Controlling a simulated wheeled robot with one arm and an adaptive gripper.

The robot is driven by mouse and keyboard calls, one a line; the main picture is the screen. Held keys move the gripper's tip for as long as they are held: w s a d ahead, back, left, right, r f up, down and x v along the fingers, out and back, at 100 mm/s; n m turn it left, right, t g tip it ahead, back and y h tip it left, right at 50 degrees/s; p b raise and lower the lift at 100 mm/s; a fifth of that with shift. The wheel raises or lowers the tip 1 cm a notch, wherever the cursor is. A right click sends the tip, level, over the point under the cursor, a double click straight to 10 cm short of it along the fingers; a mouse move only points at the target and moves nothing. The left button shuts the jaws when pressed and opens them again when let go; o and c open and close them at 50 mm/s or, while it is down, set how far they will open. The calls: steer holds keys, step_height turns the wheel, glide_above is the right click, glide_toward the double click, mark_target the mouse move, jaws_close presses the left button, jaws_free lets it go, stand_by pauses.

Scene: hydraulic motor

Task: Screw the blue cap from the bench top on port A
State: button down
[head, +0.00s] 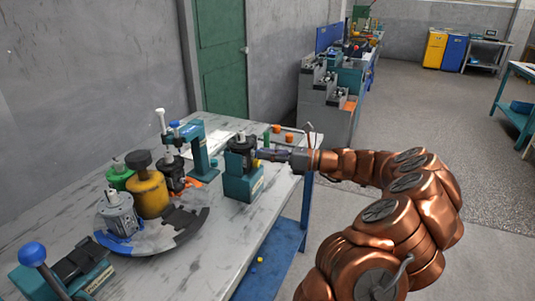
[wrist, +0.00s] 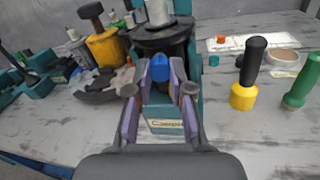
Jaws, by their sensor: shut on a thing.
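The blue cap (wrist: 158,67) shows in the wrist view between my fingertips, against the side of a dark hydraulic motor (wrist: 165,35). My gripper (wrist: 162,72) is shut on the cap, its purple-padded fingers on both sides. In the head view the motor (head: 240,157) stands upright in a teal holder (head: 240,187) on the bench, and my gripper (head: 262,153) reaches it from the right. The cap is hidden there. No port A label is readable, and I cannot tell whether the threads are engaged.
A round tray (head: 190,228) at left carries a yellow canister (head: 149,193), a green one and a silver motor. A teal press (head: 203,155) stands behind. In the wrist view, a yellow-black tool (wrist: 248,75) and a green-handled tool (wrist: 300,85) stand at right.

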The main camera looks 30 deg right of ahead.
steer(key=shift+w+a+p, duration=0.25)
steer(key=shift+p, duration=0.2)
stand_by(0.4)
steer(key=c, duration=1.2)
jaws_free()
steer(key=shift+c, duration=0.2)
steer(key=shift+s+d+p, duration=0.3)
steer(key=shift+p, duration=0.25)
steer(key=shift+f, duration=0.15)
steer(key=n+b, duration=1)
steer(key=b, duration=0.3)
steer(key=shift+r+n, duration=0.2)
steer(key=shift+n, duration=0.1)
